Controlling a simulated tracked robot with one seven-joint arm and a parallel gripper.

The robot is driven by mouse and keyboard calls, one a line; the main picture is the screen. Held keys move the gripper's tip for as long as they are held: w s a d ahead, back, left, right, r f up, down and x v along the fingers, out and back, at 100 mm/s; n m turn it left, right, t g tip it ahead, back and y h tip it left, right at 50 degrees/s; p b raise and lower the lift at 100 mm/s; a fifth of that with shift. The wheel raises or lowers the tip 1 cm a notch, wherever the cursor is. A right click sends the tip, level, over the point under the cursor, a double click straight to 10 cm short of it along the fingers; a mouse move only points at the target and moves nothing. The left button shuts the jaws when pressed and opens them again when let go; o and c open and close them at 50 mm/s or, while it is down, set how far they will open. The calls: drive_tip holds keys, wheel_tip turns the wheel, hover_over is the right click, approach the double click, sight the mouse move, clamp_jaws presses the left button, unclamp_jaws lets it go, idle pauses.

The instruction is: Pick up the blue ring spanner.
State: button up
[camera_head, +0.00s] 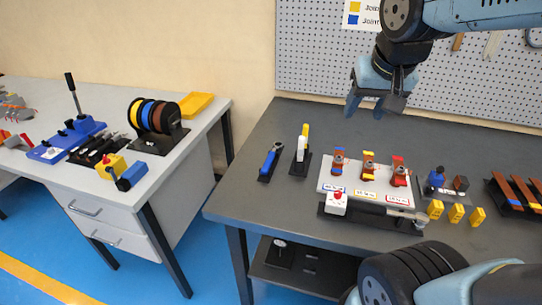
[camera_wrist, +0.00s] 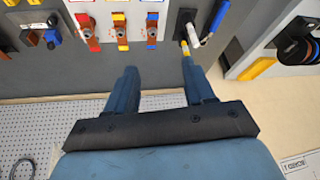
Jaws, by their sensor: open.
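A blue-handled tool (camera_head: 270,159) lies on a small dark holder at the left of the dark bench in the head view; it looks like the blue ring spanner, though its ring end is too small to make out. In the wrist view, a blue handle (camera_wrist: 216,16) shows at the top, right of the middle. A yellow and white tool (camera_head: 302,142) stands just right of it in the head view. My gripper (camera_head: 366,108) is open and empty, above the back of the bench, up and right of the blue tool. Its spread fingers (camera_wrist: 158,66) show in the wrist view.
A white board (camera_head: 366,187) with red, yellow and blue-marked pieces sits right of the tools. Yellow blocks (camera_head: 456,213) stand farther right. A perforated panel (camera_head: 320,50) rises behind the bench. The bench's left front is clear. A second table (camera_head: 190,145) stands at left.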

drive_tip(key=w+a+f+m+g, duration=0.1)
drive_tip(key=w+a+f, duration=0.2)
drive_tip(key=w+a, duration=0.15)
drive_tip(key=w+a+f+m, duration=0.1)
drive_tip(key=w+a+f, duration=0.2)
drive_tip(key=w, duration=0.2)
drive_tip(key=m+h, duration=0.1)
drive_tip(key=h, duration=0.1)
approach(270, 156)
drive_tip(key=x, duration=0.4)
drive_tip(key=shift+d+r, duration=0.15)
drive_tip(key=shift+d, duration=0.1)
drive_tip(key=shift+x, duration=2.55)
drive_tip(key=shift+a+f, duration=0.15)
drive_tip(key=shift+f, duration=0.15)
clamp_jaws()
